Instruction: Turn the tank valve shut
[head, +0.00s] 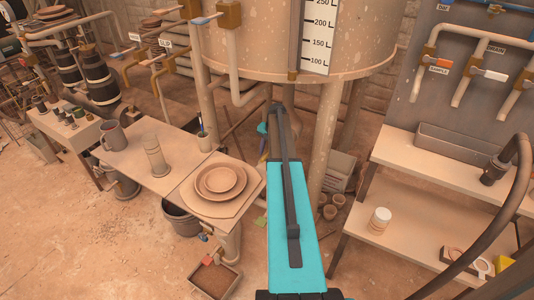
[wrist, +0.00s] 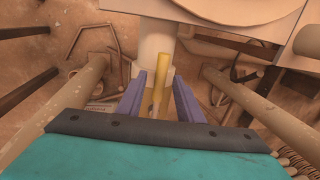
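The large tan tank (head: 262,48) stands on legs at the top of the head view. My arm reaches forward to beneath it and hides the spot where it ends. In the wrist view, my gripper (wrist: 158,108) has two purple fingers spread apart. A yellow lever (wrist: 160,78), which looks like the tank valve's handle, stands between them, with visible space on both sides. Its lower end narrows toward the fingertips. A pale vertical pipe (wrist: 157,38) is just behind the lever. The valve's body is not clearly seen.
Tank legs (head: 325,135) stand close around my arm. A table with stacked plates (head: 220,180) is at left, and a bench (head: 440,160) with a trough is at right. A blue-handled valve (head: 207,19) sits on piping left of the tank.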

